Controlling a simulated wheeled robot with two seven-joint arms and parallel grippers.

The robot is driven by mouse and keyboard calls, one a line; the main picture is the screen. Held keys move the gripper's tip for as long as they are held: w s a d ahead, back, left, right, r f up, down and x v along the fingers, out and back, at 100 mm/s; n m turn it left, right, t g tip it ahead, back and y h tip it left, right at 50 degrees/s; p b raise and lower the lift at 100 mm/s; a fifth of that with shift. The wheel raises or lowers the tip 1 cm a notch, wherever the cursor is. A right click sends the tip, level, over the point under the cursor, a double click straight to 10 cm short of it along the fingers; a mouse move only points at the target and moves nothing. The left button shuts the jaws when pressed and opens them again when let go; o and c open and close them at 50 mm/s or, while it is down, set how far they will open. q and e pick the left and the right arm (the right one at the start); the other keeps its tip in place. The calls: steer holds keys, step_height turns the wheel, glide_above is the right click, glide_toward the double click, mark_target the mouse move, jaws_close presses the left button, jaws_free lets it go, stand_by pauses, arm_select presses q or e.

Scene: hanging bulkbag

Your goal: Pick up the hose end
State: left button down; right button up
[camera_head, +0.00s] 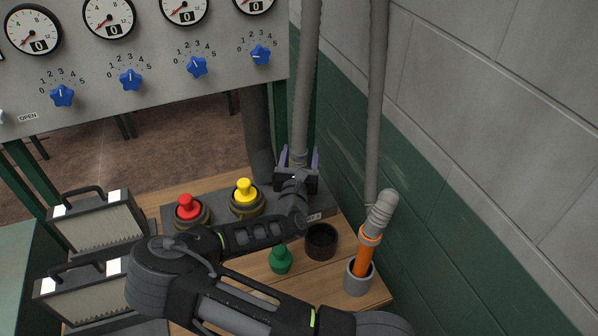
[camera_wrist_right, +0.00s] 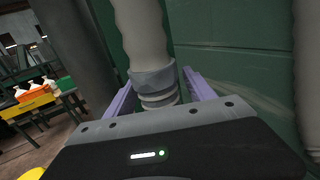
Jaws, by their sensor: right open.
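A grey ribbed hose (camera_head: 304,85) hangs from above, and its lower end with a blue-grey collar (camera_wrist_right: 153,80) shows in the right wrist view. My right gripper (camera_head: 298,160) is around this hose end, with one purple finger on each side. In the right wrist view the fingers of the right gripper (camera_wrist_right: 160,95) are apart, with the collar between them and a gap visible on the right. Whether a finger touches the hose on the left cannot be told. The very tip is hidden behind the gripper body. My left gripper is not in view.
A second grey hose (camera_head: 376,100) hangs to the right, by an orange pipe (camera_head: 365,256) in a grey cup (camera_head: 358,280). Red (camera_head: 186,208), yellow (camera_head: 245,194) and green (camera_head: 280,260) plugs and a black cup (camera_head: 320,241) stand nearby. A green wall (camera_head: 430,215) is close on the right.

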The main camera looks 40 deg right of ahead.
steer(key=shift+c, duration=0.2)
stand_by(0.3)
jaws_close()
stand_by(0.5)
